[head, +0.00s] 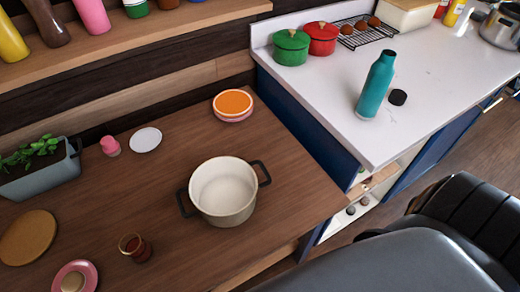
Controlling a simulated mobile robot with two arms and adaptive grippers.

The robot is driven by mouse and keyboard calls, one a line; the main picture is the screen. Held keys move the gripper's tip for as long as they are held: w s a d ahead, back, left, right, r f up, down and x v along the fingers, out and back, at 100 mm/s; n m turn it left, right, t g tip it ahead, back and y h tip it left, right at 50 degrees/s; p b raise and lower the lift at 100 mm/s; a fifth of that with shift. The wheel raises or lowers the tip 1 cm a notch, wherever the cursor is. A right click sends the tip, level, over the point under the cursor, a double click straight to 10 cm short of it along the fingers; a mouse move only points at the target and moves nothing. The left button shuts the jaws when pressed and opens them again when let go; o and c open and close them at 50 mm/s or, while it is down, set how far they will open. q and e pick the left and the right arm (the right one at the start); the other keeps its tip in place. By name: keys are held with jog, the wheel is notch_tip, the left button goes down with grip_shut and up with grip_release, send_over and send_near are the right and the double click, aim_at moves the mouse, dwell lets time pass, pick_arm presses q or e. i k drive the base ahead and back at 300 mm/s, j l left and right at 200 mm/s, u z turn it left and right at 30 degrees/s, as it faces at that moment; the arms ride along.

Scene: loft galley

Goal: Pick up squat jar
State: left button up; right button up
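A short glass jar-like vessel (135,247) with dark reddish-brown contents is on the wooden counter (165,185) at the lower left in the head view. It is the thing that looks most like a squat jar, but it is small and I cannot be sure. A small pink object (110,146) stands farther back on the same counter. Neither of my grippers is in view, so I cannot see whether they are open or shut.
A cream pot (223,190) stands mid-counter, near stacked plates (233,103), a white disc (145,140), a planter (40,175) and a round board (28,237). The white counter (330,90) holds a teal bottle (377,85), green pot (291,47) and red pot (322,38).

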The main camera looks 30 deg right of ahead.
aim_at(132, 245)
jog(key=z, duration=0.5)
jog(key=u, duration=1.1)
jog(key=k+u, duration=0.5)
jog(key=k, duration=0.25)
